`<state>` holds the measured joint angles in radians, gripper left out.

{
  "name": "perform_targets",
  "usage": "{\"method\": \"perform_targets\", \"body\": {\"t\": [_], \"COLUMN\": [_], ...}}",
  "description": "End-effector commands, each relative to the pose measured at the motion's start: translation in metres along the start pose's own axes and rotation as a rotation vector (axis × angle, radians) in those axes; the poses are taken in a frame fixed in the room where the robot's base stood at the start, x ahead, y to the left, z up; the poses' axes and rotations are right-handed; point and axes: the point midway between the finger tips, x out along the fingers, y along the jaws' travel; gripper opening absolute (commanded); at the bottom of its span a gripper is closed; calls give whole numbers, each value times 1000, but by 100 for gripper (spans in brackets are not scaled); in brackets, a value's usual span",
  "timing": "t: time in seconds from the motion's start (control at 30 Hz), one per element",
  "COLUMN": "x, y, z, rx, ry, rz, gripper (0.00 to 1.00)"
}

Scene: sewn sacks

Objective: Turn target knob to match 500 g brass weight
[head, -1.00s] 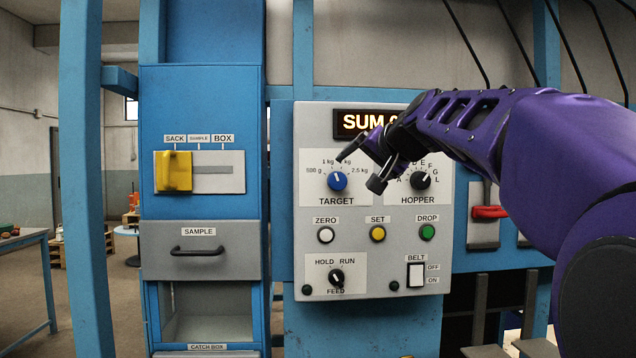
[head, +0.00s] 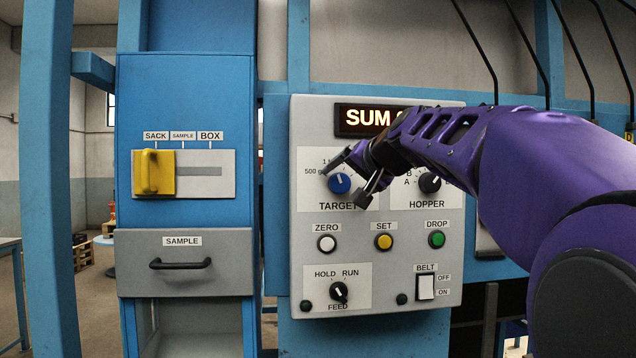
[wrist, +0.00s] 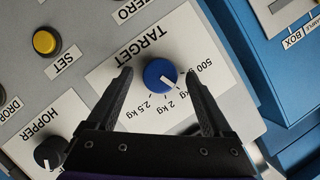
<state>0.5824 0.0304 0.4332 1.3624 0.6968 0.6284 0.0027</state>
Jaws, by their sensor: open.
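The blue target knob (head: 340,183) is on the grey control panel, under partly hidden weight labels. In the wrist view the same knob (wrist: 160,73) shows its white pointer line aimed toward the 1 kg mark, with 500, 2 kg and 2.5 kg marks around it. My gripper (head: 343,188) is open in front of the dial. In the wrist view the open fingers (wrist: 159,75) stand one on each side of the knob, with a gap to it on both sides. I see no 500 g brass weight.
The hopper knob (head: 429,183) is just right of my gripper. Zero (head: 326,243), set (head: 384,242) and drop (head: 436,240) buttons sit below, with the feed knob (head: 338,291) and belt switch (head: 425,288) lower. A yellow slider handle (head: 153,173) is on the left cabinet.

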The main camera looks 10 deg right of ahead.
Motion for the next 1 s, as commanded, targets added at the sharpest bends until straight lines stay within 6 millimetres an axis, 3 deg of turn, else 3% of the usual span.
{"method": "perform_targets", "body": {"t": [0.2,0.67,1.0], "x": [0,0,0], "y": [0,0,-2], "z": [0,0,-1], "rx": [0,0,-53], "ry": [0,0,0], "rz": [0,0,22], "gripper": [83,0,0]}}
